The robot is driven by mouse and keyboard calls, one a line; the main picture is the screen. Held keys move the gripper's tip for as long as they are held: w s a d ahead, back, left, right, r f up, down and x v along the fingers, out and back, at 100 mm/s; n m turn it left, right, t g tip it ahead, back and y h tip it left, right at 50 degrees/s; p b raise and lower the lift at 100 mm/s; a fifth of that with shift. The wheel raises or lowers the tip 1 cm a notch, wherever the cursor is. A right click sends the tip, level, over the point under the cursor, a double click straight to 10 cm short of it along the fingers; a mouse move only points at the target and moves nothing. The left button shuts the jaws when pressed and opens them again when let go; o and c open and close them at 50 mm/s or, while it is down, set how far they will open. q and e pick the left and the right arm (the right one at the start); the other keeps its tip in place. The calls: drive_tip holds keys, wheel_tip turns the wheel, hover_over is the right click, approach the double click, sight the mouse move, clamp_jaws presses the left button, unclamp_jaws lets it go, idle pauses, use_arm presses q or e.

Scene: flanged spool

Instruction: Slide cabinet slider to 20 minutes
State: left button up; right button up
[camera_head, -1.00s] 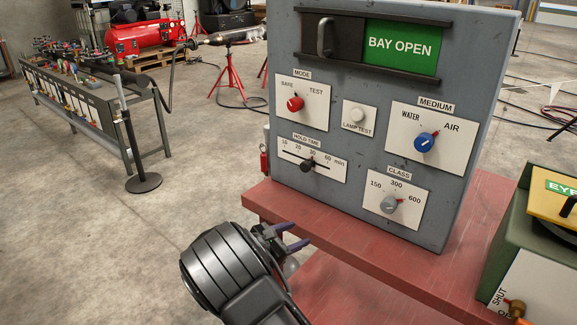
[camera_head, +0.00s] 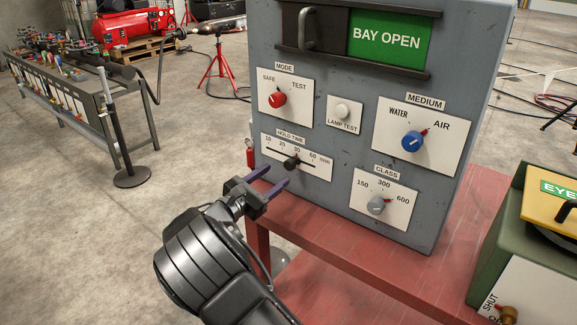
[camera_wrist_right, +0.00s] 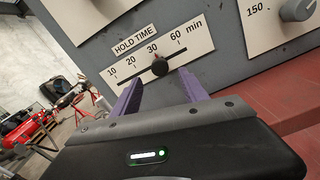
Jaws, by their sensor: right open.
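The grey cabinet (camera_head: 345,130) stands on a red table. Its HOLD TIME plate (camera_head: 310,168) has a slot marked 10, 20, 30 and 60 min. The black slider knob (camera_head: 291,162) sits at about the 30 mark; it also shows in the right wrist view (camera_wrist_right: 160,67). My right gripper (camera_head: 273,179) is open and empty, below and in front of the plate. In the right wrist view its two purple fingers (camera_wrist_right: 160,90) point toward the plate, one on either side below the knob, apart from it. My left gripper is not in view.
The cabinet also carries a red MODE knob (camera_head: 277,98), a white lamp button (camera_head: 342,111), a blue MEDIUM knob (camera_head: 412,141) and a grey CLASS knob (camera_head: 377,205). The red table (camera_head: 400,270) edge lies below my gripper. A green box (camera_head: 520,230) stands at right.

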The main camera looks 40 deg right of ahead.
sight(287, 166)
drive_tip(key=p+x, duration=0.1)
drive_tip(key=x, duration=0.6)
drive_tip(key=shift+d, duration=0.2)
drive_tip(key=shift+c, duration=0.4)
clamp_jaws()
idle(0.8)
